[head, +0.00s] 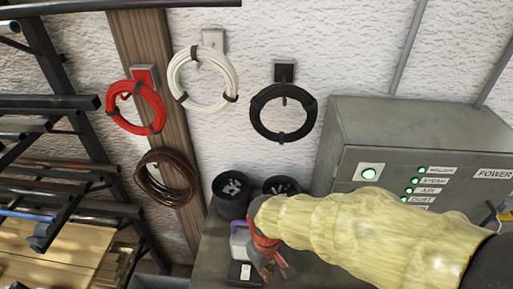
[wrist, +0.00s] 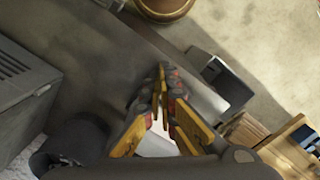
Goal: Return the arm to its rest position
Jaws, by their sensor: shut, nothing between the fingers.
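My gripper (head: 278,268) is at the lower middle of the head view, at the end of my arm in its pale yellow sleeve. It hangs in front of the grey bench. In the wrist view my gripper (wrist: 162,72) has its yellow-edged fingers closed together at the tips, with nothing between them. Part of the bench below is hidden by my arm in the head view.
Two black cups (head: 231,194) stand behind my gripper. A grey control cabinet (head: 400,137) with green lights stands close on the right. Coils of red (head: 136,108), white (head: 202,78) and black (head: 283,112) cable hang on the wall. A rack (head: 60,120) fills the left.

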